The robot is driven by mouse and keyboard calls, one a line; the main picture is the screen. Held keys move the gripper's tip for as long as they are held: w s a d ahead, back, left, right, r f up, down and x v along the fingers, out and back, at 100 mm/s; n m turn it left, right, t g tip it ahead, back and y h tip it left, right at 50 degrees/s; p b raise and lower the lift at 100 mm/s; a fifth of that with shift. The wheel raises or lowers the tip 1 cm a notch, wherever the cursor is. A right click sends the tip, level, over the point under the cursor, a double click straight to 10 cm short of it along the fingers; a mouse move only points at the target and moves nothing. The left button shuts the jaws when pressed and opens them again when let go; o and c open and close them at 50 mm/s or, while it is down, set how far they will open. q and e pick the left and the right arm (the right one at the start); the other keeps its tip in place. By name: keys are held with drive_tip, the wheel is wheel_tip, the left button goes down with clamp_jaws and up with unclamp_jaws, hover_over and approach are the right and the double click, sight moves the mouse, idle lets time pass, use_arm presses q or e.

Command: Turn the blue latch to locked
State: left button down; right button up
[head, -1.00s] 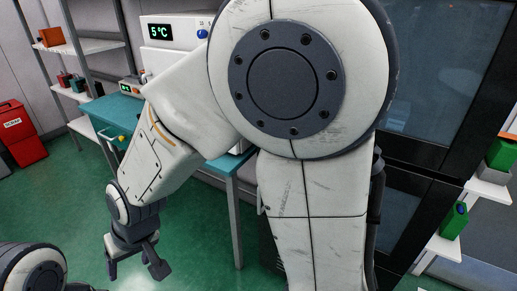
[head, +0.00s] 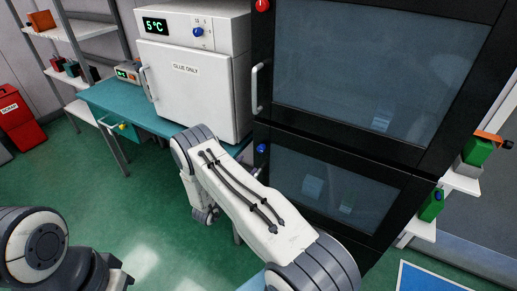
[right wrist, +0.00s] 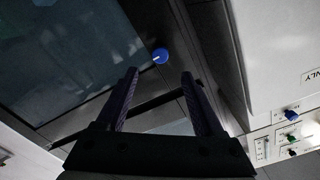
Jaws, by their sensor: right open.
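The blue latch (head: 261,148) is a small round knob at the upper left corner of the black cabinet's lower door. In the right wrist view the latch (right wrist: 160,56) shows a pale mark on its face. My right gripper (right wrist: 160,74) is open and empty, with the latch seen beyond the gap between its fingertips, apart from them. In the head view my right arm crosses in front of the lower door and I cannot make out its fingers. A dark part of my left arm's end shows at the lower left, cut by the frame edge; its jaws are unclear.
The black cabinet (head: 380,157) has a red knob (head: 262,5) above. A white oven (head: 195,88) labelled "GLUE ONLY" stands left on a teal bench (head: 150,118). Green boxes stand on shelves at right. A red bin (head: 20,125) is far left. Green floor is clear at left.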

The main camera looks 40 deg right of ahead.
sight(259, 150)
drive_tip(key=p+x, duration=0.3)
drive_tip(key=x, duration=0.5)
drive_tip(key=shift+w+d+r, duration=0.1)
drive_tip(key=shift+d+r, duration=0.05)
drive_tip(key=shift+d, duration=0.1)
drive_tip(key=shift+x, duration=0.75)
clamp_jaws()
